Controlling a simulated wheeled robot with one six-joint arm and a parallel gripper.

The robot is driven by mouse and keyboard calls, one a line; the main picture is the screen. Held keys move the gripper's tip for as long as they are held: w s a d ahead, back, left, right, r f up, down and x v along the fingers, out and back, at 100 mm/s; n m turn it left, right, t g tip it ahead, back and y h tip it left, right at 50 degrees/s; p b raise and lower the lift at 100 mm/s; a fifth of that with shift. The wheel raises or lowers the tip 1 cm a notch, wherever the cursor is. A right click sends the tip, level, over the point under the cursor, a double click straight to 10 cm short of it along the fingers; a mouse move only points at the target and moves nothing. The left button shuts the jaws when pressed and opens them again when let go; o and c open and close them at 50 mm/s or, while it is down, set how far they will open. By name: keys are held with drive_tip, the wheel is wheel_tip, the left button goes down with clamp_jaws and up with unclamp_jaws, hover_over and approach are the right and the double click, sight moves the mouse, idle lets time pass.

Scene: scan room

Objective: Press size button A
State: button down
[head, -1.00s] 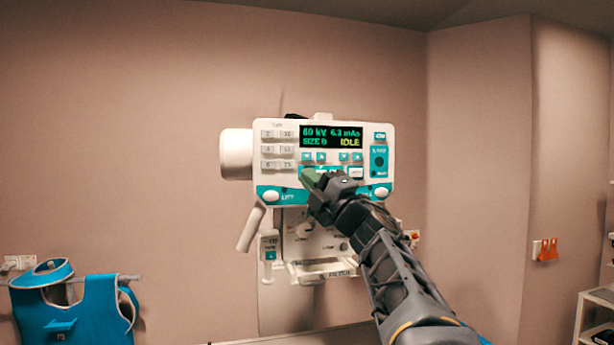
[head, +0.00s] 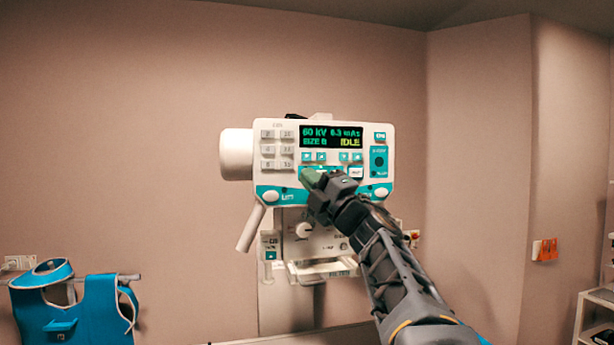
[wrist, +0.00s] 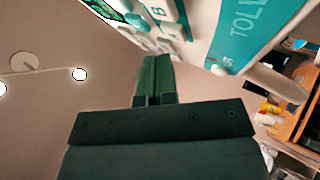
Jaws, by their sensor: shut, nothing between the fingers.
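The white and teal control unit (head: 262,178) is on the wall, and its display (head: 331,136) reads 60 kV, SIZE B and IDLE. My gripper (head: 311,178) is at the lower middle of its front, with green fingertips over the teal strip below the small teal keys (head: 313,157). In the wrist view the green fingers (wrist: 156,75) are together with nothing between them, pointing at a row of white keys. One key (wrist: 156,12) carries a letter that looks like B; the neighbouring key (wrist: 172,31) is hard to read. I cannot make out button A or tell whether the fingertips touch a key.
A grey-white cylinder (head: 236,155) sticks out at the unit's left, with a handle (head: 250,229) below. A tray (head: 322,270) hangs under it. A blue apron (head: 70,310) hangs at lower left. A white shelf (head: 594,315) stands at lower right.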

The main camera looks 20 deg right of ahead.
drive_tip(key=shift+w, duration=0.2)
drive_tip(key=shift+w, duration=0.15)
drive_tip(key=shift+w+d, duration=0.1)
drive_tip(key=shift+w, duration=0.25)
idle(0.7)
drive_tip(key=shift+s, duration=0.2)
drive_tip(key=shift+s+b, duration=0.45)
drive_tip(key=shift+s, duration=0.1)
drive_tip(key=s+b, duration=0.1)
drive_tip(key=s, duration=0.1)
drive_tip(key=s+a+b, duration=0.1)
drive_tip(key=s, duration=0.2)
drive_tip(key=shift+a, duration=0.15)
idle(0.4)
